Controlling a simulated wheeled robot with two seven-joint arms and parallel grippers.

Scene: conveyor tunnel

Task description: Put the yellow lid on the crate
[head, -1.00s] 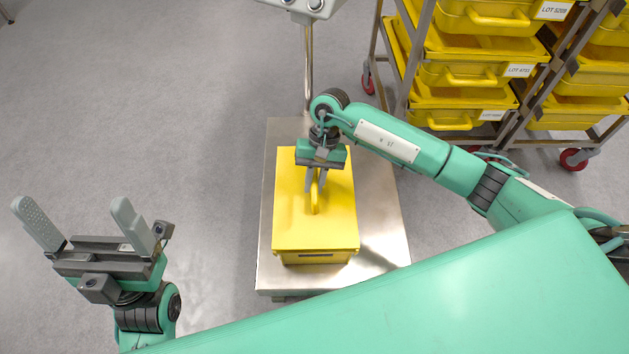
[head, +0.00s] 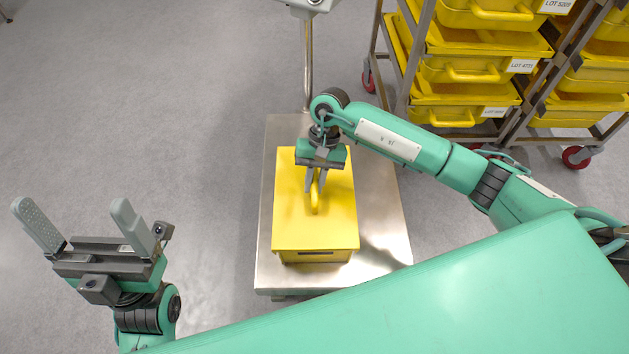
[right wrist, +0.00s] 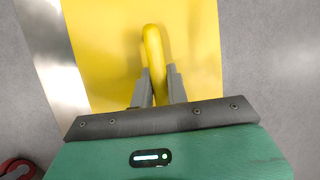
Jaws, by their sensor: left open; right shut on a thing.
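The yellow lid (head: 300,229) lies on top of the yellow crate (head: 310,256), covering its opening, and looks level with its edges lined up. Only the crate's front wall with a dark slot shows below it. My right gripper (head: 316,190) is shut on the lid's upright handle (head: 315,204). In the right wrist view the fingers (right wrist: 160,82) pinch the near end of the handle (right wrist: 153,48) above the lid (right wrist: 103,45). My left gripper (head: 86,226) is open and empty, off to the left over the floor.
The crate stands on a steel platform (head: 385,235) with a post (head: 308,65) at its back. The floor (head: 150,110) on the left is clear.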

